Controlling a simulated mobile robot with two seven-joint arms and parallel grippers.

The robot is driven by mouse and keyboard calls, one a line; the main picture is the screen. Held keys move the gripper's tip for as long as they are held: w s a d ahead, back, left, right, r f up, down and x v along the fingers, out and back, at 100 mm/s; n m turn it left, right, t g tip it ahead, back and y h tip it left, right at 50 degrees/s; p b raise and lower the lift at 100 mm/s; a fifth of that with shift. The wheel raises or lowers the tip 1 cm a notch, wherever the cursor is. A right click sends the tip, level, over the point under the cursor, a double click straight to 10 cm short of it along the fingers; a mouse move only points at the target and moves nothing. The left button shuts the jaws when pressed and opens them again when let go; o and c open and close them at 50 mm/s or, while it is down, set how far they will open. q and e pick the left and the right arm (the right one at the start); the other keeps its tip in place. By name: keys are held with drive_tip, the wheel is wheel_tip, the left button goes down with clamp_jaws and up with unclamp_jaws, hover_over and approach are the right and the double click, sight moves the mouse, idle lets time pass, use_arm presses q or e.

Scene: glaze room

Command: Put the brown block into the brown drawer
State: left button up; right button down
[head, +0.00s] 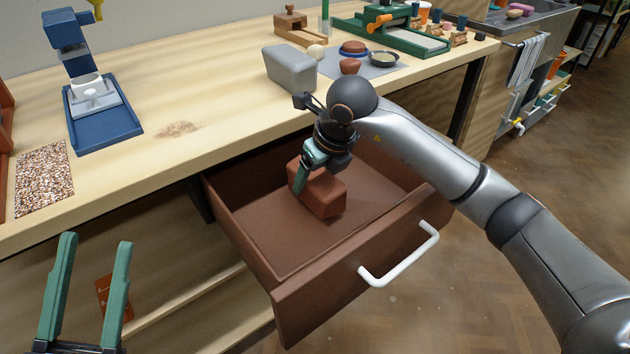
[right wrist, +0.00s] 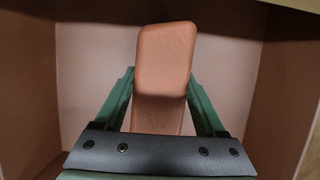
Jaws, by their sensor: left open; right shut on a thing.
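The brown block (head: 320,191) is inside the open brown drawer (head: 340,262), toward its left rear part. My right gripper (head: 305,176) reaches down into the drawer and is shut on the block. In the right wrist view the block (right wrist: 163,75) sits between the two green fingers, with the drawer's walls around it. I cannot tell whether the block touches the drawer floor. My left gripper (head: 88,285) is open and empty at the lower left, in front of the bench and apart from the drawer.
The drawer's white handle (head: 400,258) faces front right. On the wooden benchtop (head: 200,110) above stand a grey block (head: 290,70), a blue press (head: 100,110), a speckled mat (head: 44,180) and a green machine (head: 390,35). The floor to the right is clear.

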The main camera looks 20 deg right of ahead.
drive_tip(key=shift+f, duration=0.25)
use_arm(q)
drive_tip(key=shift+s+d+r+m+h, duration=0.1)
drive_tip(key=shift+s+r+m+h, duration=0.4)
drive_tip(key=shift+r, duration=0.05)
drive_tip(key=shift+f, duration=0.1)
use_arm(e)
unclamp_jaws()
drive_tip(key=shift+s+f, duration=0.1)
drive_tip(key=shift+f, duration=0.1)
drive_tip(key=shift+r, duration=0.2)
drive_tip(key=shift+s+d+r, duration=0.1)
drive_tip(key=shift+s+r, duration=0.05)
drive_tip(key=shift+r, duration=0.25)
drive_tip(key=p+v, duration=0.2)
drive_tip(key=v, duration=0.8)
use_arm(q)
drive_tip(key=w+f+n+g+y, duration=0.1)
drive_tip(key=w+f+n+y, duration=0.2)
drive_tip(key=f, duration=0.3)
drive_tip(key=w+a+f+n+g+y, duration=0.1)
drive_tip(key=w+f+n+y, duration=0.2)
drive_tip(key=f, duration=0.3)
drive_tip(key=shift+w+a+g+y, duration=0.15)
drive_tip(key=shift+g+y, duration=0.25)
drive_tip(key=shift+y, duration=0.4)
use_arm(e)
drive_tip(key=shift+s+r, duration=0.2)
drive_tip(key=shift+r, duration=0.25)
